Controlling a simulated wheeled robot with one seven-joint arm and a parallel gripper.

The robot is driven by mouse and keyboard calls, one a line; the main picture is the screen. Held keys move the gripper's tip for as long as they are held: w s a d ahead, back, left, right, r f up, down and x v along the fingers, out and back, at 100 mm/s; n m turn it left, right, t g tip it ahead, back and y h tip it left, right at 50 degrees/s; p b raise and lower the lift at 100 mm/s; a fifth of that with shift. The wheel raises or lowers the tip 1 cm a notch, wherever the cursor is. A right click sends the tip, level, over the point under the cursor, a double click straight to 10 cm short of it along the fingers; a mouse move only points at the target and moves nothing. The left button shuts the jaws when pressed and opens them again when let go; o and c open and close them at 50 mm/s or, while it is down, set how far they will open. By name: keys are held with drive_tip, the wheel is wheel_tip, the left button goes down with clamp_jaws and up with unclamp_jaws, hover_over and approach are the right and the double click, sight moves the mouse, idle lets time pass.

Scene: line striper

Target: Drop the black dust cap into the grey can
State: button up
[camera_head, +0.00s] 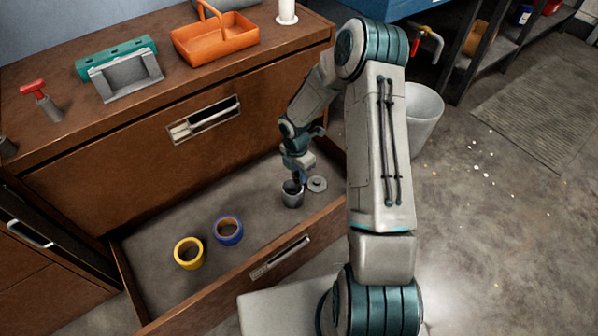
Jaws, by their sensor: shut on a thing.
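A small grey can (291,198) stands upright in the open drawer, near its right end, with its dark mouth facing up. My gripper (298,181) points down right at the can's mouth. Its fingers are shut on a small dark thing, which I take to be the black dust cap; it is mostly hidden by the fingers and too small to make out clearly. I cannot tell whether the fingertips reach inside the rim.
A round grey lid (317,184) lies right of the can. A blue tape roll (228,231) and a yellow one (188,253) are further left in the drawer (160,235). The drawer's front wall and the cabinet face (130,160) bound the space.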

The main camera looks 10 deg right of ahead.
sight(296, 172)
drive_tip(key=o, duration=1)
drive_tip(key=shift+r, duration=0.1)
wheel_tip(296, 172, up, 14)
drive_tip(key=w+p, duration=0.1)
drive_tip(key=p, duration=0.4)
drive_tip(key=shift+a, duration=0.25)
